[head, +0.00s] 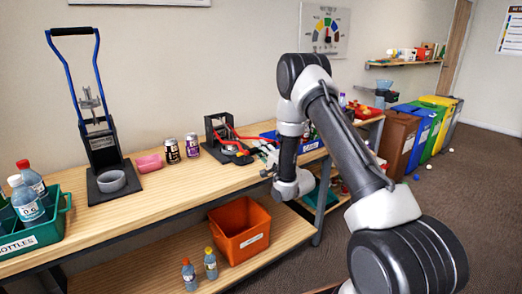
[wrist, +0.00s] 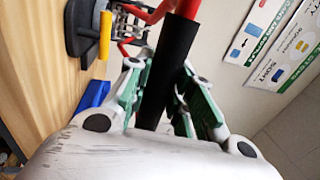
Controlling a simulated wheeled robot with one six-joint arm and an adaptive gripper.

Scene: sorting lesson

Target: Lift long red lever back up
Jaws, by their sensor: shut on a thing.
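The long red lever (head: 246,138) reaches right from the small black crusher (head: 216,129) on the bench in the head view. In the wrist view its red shaft (wrist: 187,8) ends in a thick black grip (wrist: 172,55) that runs down between my fingers. My gripper (wrist: 164,88) is shut on that black grip, with one green-and-grey finger on each side. In the head view my gripper (head: 268,160) is small and partly hidden behind my own arm. The lower end of the grip is hidden by my gripper body.
A tall blue-handled press (head: 101,142), a pink block (head: 149,163) and two cans (head: 172,151) stand left of the crusher. A blue tray (head: 312,146) lies right of it. A green bottle crate (head: 60,222) is at far left, an orange bin (head: 238,229) on the lower shelf.

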